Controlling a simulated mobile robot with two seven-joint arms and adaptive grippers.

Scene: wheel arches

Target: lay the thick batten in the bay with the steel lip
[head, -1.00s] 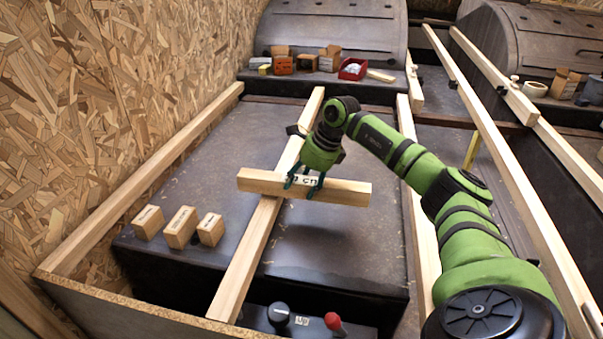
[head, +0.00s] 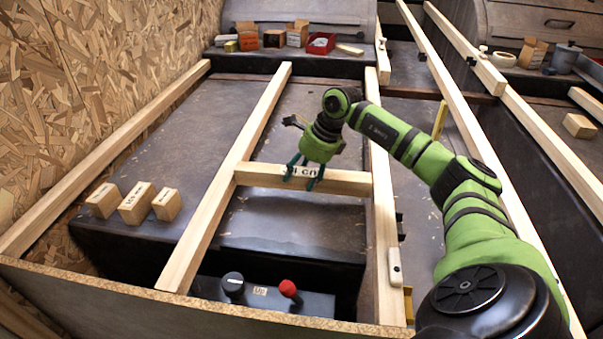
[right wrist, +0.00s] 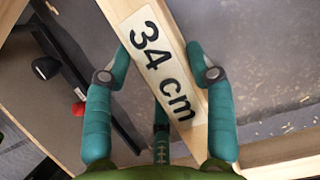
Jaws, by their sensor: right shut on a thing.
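My right gripper (head: 303,178) is shut around the middle of a pale wooden batten (head: 342,182) and holds it crosswise. In the right wrist view the batten (right wrist: 150,15) carries a "34 cm" label between the two teal fingers (right wrist: 158,52). In the head view its left end meets the middle rail (head: 222,195) and its right end meets the right rail (head: 383,215). Whether it rests on anything or hangs just above is unclear. The bay (head: 300,222) between these rails has a dark floor. I cannot make out a steel lip for certain. My left gripper is out of view.
Several short wooden blocks (head: 137,205) stand in the left bay. A black knob (head: 232,285) and a red knob (head: 289,288) are at the near end. A red bin (head: 320,43) and small boxes (head: 298,34) line the far ledge. A chipboard wall (head: 90,90) bounds the left.

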